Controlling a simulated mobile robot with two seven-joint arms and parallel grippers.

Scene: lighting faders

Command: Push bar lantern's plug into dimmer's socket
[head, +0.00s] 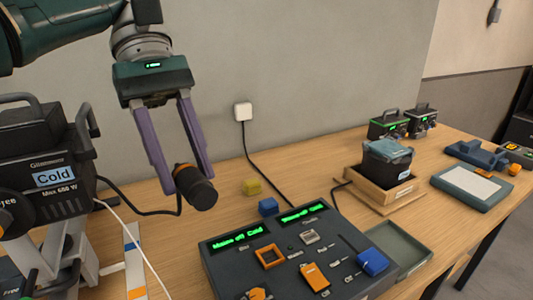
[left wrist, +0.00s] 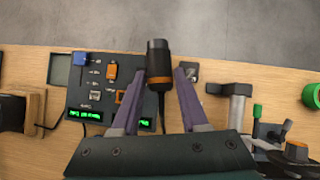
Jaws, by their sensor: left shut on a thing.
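My left gripper (head: 187,172) is shut on a black plug (head: 197,191) with an orange band, held above the table. The plug also shows between the fingers in the left wrist view (left wrist: 158,60). A black cable runs from the plug toward a black lamp housing (head: 50,150) marked "Cold" and "Max 650 W" at the left. A dark control board (head: 228,265) with two green displays lies right of and below the plug in the head view. It carries an orange square frame (head: 270,257); I cannot tell whether that is the socket. My right gripper is not in view.
A blue block (head: 268,206) and a yellow block (head: 252,187) lie behind the board. A wooden tray (head: 375,190) holds a black box. A grey open tray (head: 405,245) is right of the board. A white wall outlet (head: 243,112) has a cable hanging down.

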